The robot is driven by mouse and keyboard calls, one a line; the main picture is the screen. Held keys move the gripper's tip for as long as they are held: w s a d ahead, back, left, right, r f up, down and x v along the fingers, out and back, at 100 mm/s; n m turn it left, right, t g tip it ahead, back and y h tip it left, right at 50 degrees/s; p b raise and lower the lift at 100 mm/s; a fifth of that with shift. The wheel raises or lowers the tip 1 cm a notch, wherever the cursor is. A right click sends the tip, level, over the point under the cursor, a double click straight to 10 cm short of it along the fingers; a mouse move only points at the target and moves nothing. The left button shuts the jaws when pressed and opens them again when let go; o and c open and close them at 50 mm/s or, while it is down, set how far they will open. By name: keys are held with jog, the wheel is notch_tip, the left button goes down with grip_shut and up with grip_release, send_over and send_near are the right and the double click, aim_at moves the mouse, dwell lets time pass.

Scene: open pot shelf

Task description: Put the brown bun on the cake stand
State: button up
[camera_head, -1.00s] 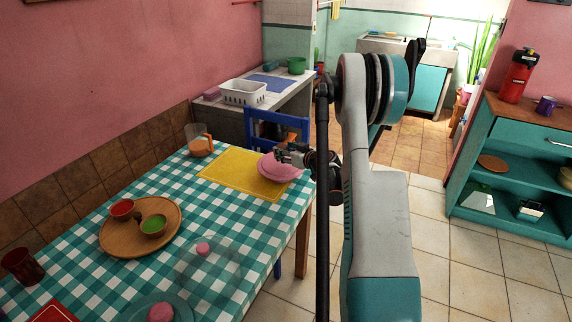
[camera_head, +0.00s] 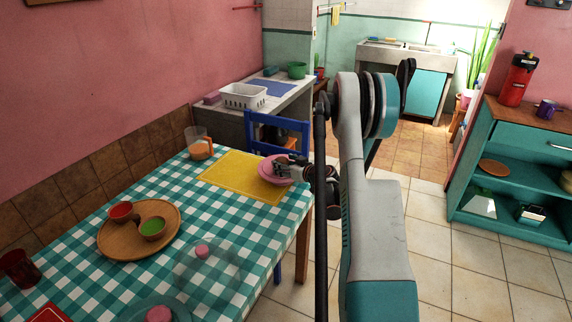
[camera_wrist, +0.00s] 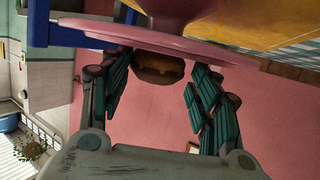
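The pink cake stand (camera_head: 268,172) stands on the yellow mat at the far right end of the table. In the wrist view, which appears upside down, its plate (camera_wrist: 80,24) and part of its foot show. The brown bun (camera_wrist: 158,68) is at the plate's top surface and seems to rest on it. It is hidden in the head view. My gripper (camera_head: 289,170) is at the right side of the stand, low over the plate. In the wrist view my gripper (camera_wrist: 160,72) has its fingers spread on both sides of the bun, with small gaps visible.
The yellow mat (camera_head: 225,170) lies on the checked tablecloth. A jug (camera_head: 199,147) stands to its left. A round wooden board (camera_head: 112,243) with red and green bowls is nearer. A clear round cover (camera_head: 228,278) and pink items are at the front. A blue chair (camera_head: 270,120) stands behind.

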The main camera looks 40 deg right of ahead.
jog(key=shift+s+d+f, duration=0.1)
jog(key=shift+d, duration=0.05)
jog(key=shift+s+d+r, duration=0.1)
jog(key=shift+s+r, duration=0.1)
jog(key=shift+r, duration=0.05)
jog(key=p+v, duration=0.3)
jog(key=v, duration=0.8)
jog(key=shift+s+r+p, duration=0.2)
jog(key=shift+p, duration=0.1)
